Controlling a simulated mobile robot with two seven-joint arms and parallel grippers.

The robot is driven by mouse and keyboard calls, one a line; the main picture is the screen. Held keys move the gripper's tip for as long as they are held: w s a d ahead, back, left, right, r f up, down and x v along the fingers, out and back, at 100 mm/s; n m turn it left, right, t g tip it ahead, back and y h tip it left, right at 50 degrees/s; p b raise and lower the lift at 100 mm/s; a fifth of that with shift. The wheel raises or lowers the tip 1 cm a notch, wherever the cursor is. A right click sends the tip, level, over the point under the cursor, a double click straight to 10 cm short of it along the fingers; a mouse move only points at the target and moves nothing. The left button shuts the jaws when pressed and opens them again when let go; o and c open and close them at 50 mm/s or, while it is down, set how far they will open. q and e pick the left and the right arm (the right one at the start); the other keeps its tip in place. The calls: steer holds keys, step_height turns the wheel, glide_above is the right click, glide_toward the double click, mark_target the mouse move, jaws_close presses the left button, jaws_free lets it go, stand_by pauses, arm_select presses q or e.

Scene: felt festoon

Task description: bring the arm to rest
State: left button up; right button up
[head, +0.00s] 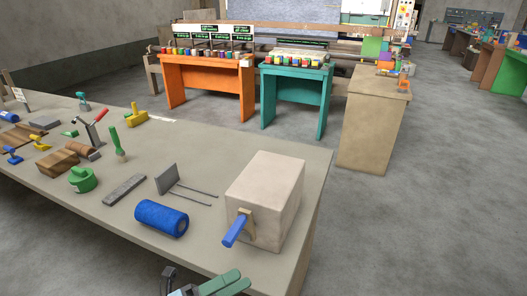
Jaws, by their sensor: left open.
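My left gripper (236,283) shows at the bottom edge of the head view, with green fingers and a dark part beside them. It is open, and I see nothing between its fingers. It is in front of the near edge of the grey workbench (135,215), apart from the things on it. The rest of my left arm is mostly cut off by the frame. My right gripper is not in view.
A beige box (268,195) with a blue handle (236,231) stands at the bench's right end. A blue roll (161,217), a grey forked tool (168,180) and a green round thing (82,180) lie left of it. Open floor (420,220) lies right.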

arm_select(q)
steer(key=s+a+f+n+t+y, duration=0.2)
steer(key=a+f+n+t+y, duration=0.3)
steer(key=n, duration=0.6)
steer(key=s+a+f+n+t+y, duration=0.1)
steer(key=a+f+n+t+y, duration=0.25)
steer(key=f+n+y, duration=0.55)
steer(key=s+a+f+n+g+y, duration=0.1)
steer(key=s+a+f+n+g, duration=0.1)
steer(key=s+f+n+g, duration=0.2)
steer(key=s+a+f+n+g+y, duration=0.2)
steer(key=s+a+f+n+g, duration=0.1)
steer(key=s+f+n, duration=0.6)
steer(key=s+g, duration=0.1)
steer(key=s, duration=0.3)
steer(key=shift+s+a+y+p, duration=0.2)
steer(key=shift+a+y+p, duration=0.1)
steer(key=shift+a+p, duration=0.05)
